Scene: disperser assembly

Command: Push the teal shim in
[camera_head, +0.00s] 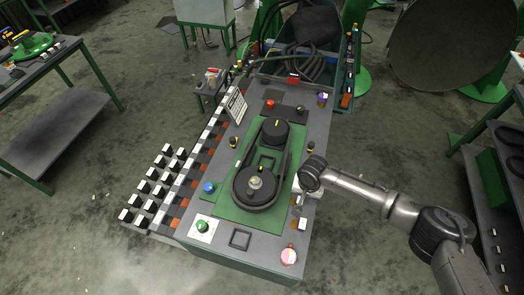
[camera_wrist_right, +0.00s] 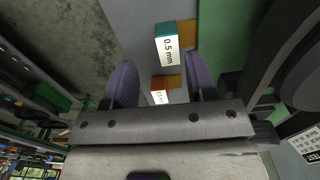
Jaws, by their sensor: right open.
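The teal shim (camera_wrist_right: 168,42) is a small block with a white face marked "0.5 mm" in the right wrist view. It sits on the grey surface just beyond my fingertips, with a brown-orange patch beside it. My right gripper (camera_wrist_right: 160,60) is open, and its two dark purple fingers stand apart with nothing gripped. An orange shim (camera_wrist_right: 166,82) with a white label shows between the fingers. In the head view my right gripper (camera_head: 306,186) is over the right side of the workbench (camera_head: 262,244), and the teal colour cannot be made out there. My left gripper is not in view.
A green plate (camera_head: 228,211) with a black belt-and-pulley assembly (camera_head: 240,190) lies left of my right gripper. Small white-faced blocks (camera_head: 302,224) and a pink-topped knob (camera_head: 288,256) are on the bench nearby. A blue button (camera_head: 209,187) and green button (camera_head: 202,226) are further left.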

